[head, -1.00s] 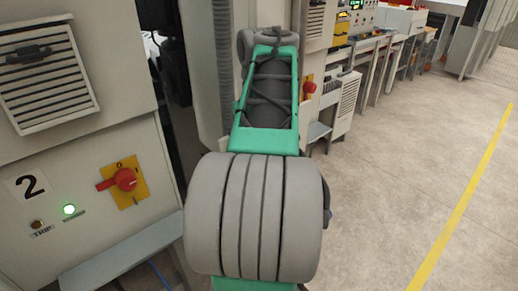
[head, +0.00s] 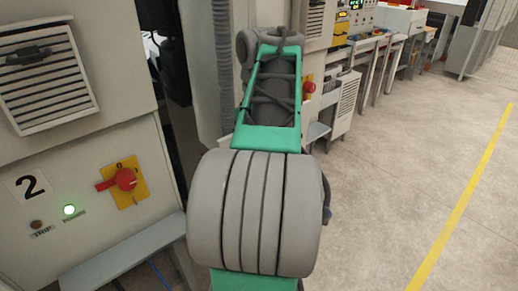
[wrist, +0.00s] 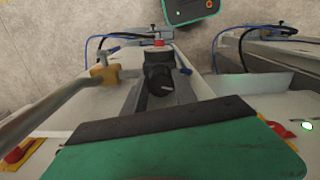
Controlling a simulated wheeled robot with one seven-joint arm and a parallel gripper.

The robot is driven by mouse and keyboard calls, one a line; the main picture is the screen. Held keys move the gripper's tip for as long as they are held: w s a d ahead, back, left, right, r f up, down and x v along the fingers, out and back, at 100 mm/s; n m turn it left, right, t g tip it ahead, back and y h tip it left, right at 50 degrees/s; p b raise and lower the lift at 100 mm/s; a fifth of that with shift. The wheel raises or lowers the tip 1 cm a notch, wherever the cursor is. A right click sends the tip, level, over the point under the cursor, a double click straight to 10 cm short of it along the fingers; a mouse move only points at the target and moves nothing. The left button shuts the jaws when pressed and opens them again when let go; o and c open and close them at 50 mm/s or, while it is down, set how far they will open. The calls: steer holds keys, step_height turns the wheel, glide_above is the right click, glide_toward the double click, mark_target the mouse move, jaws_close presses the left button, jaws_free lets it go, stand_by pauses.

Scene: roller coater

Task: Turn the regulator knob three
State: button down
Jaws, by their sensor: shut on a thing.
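In the wrist view, a black round knob (wrist: 159,74) with a white mark stands in the upper middle. I take it for the regulator knob; no number on it can be read. My gripper (wrist: 160,84) reaches up from its green and black body at the bottom of the wrist view, with dark fingers on either side of the knob, shut on it. The fingertips' exact contact is hard to see. In the head view my own arm hides the gripper and the knob.
A small red part (wrist: 158,43) is just beyond the knob. A yellow fitting (wrist: 103,74) and a grey bar (wrist: 55,100) lie to the left. Open floor (head: 400,180) is right.

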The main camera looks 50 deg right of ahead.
steer(key=shift+n, duration=0.4)
steer(key=c, duration=1.3)
jaws_free()
steer(key=shift+o, duration=0.2)
